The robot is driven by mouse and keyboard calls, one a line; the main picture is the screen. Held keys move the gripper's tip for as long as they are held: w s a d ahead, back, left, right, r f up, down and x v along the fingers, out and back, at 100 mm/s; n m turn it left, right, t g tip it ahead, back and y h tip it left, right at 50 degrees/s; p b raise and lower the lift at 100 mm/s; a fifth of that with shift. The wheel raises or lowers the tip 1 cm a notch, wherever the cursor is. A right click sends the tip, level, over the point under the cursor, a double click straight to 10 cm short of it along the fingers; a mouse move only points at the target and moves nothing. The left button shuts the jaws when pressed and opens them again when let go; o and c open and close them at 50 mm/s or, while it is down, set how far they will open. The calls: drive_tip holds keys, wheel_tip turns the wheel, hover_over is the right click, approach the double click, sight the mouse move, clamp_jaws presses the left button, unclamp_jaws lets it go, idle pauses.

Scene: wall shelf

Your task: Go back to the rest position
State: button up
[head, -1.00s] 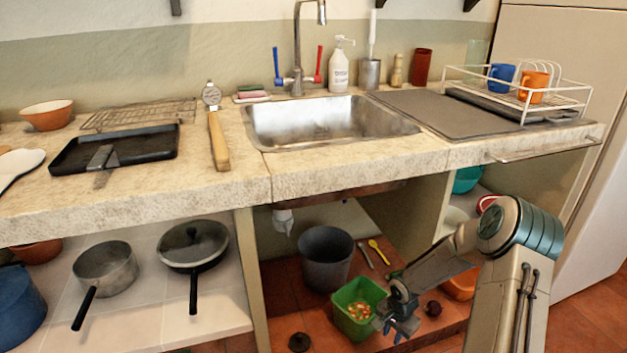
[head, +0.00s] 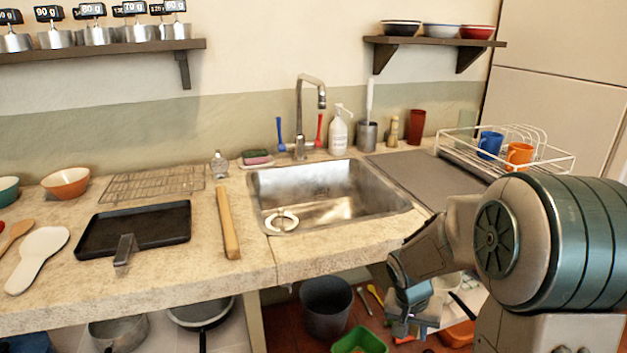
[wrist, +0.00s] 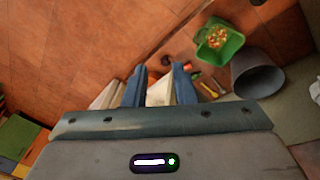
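My gripper (head: 408,322) hangs low in front of the counter at the right, below the counter top, with the arm bent down from the big teal joint. In the wrist view my gripper (wrist: 158,84) points down at the floor. Its two blue-grey fingers stand apart, and I see nothing held between them.
The counter (head: 180,278) edge lies just left of my arm, and the dish rack (head: 560,168) is behind the arm. Below are a green bin (wrist: 208,50) and a dark bucket (wrist: 258,76). The tiled floor (wrist: 60,50) looks open at the wrist view's upper left.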

drive_tip(key=s+a+r+n+p, duration=0.1)
drive_tip(key=s+a+r+p, duration=0.1)
drive_tip(key=s+r+p, duration=0.3)
drive_tip(key=s+a+r+n+t+y+p, duration=0.1)
drive_tip(key=s+r+p, duration=0.3)
drive_tip(key=r, duration=1)
drive_tip(key=s+a+r+n+t+y+p, duration=0.1)
drive_tip(key=s+a+r+n+p, duration=0.1)
drive_tip(key=s+r+p, duration=0.3)
wheel_tip(320, 180, up, 5)
drive_tip(key=shift+s+a+f+n+p, duration=0.2)
drive_tip(key=shift+s+a+n+p, duration=0.1)
drive_tip(key=shift+s+a, duration=0.45)
drive_tip(key=shift+a, duration=0.1)
